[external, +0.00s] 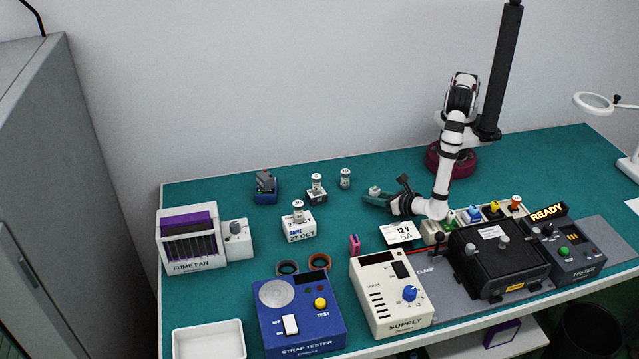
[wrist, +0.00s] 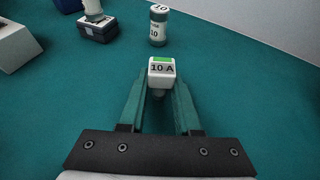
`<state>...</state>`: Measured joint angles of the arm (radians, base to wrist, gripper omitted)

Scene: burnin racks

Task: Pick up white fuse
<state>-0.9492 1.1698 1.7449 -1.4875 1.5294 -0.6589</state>
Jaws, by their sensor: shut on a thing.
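The white fuse (wrist: 162,70) is a small white block marked 10 A with a green patch on top. In the wrist view my gripper (wrist: 161,92) has its two teal fingers closed on the fuse, which sits between the fingertips. In the external view the white fuse (external: 374,190) shows at the tip of my gripper (external: 376,196), low over the teal bench. I cannot tell whether the fuse touches the bench.
A small labelled jar (wrist: 158,27) stands just beyond the fuse. A dark block (wrist: 97,29) with a jar on it is to the left. A row of coloured parts (external: 474,214) stands behind the black clamp unit (external: 497,258). A supply box (external: 390,293) is in front.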

